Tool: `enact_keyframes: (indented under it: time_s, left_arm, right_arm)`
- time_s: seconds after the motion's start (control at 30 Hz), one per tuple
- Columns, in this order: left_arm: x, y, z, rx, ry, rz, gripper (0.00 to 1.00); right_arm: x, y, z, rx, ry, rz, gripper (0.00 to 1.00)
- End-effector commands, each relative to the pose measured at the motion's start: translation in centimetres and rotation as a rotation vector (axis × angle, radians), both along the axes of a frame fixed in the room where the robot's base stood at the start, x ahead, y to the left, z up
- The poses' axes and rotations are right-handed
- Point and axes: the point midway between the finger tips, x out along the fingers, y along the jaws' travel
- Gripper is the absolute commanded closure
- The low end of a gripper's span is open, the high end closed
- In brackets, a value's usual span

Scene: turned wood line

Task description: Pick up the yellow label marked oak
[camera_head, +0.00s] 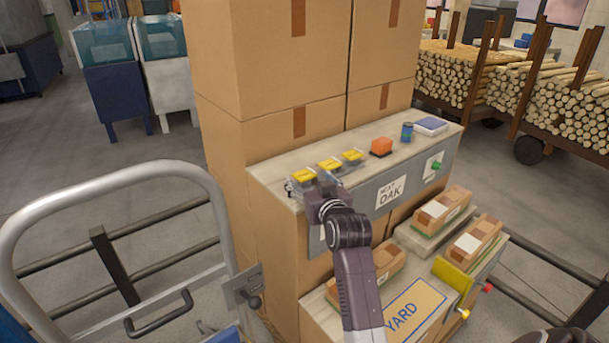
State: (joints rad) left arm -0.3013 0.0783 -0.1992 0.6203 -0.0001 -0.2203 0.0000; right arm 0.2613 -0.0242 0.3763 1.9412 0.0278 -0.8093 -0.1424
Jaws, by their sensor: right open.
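Three yellow labels lie in a row on small grey holders on the upper shelf: the left label (304,175), the middle label (330,164) and the right label (352,155). Any writing on them is too small to read, so I cannot tell which is marked oak. My right gripper (303,187) is open at the shelf's front left, close to the left label. Its wrist hides part of the shelf front. I cannot tell whether its fingers touch the label or its holder. My left gripper is not in view.
The upper shelf (270,169) also bears an orange block (381,147), a blue can (407,131) and a blue-white pad (431,126). A sign (390,191) on its front reads "NEXT OAK". Tall cartons (275,60) stand behind. Packed boxes lie on the lower level.

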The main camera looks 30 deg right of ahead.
Motion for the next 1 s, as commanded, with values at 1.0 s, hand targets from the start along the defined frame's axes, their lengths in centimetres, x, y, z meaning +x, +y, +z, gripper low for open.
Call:
enact_keyframes:
  time_s: [1.0]
  left_arm:
    - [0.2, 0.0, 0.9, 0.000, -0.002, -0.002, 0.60]
  right_arm:
    - [4.0, -1.3, -1.4, 0.000, 0.001, 0.001, 0.66]
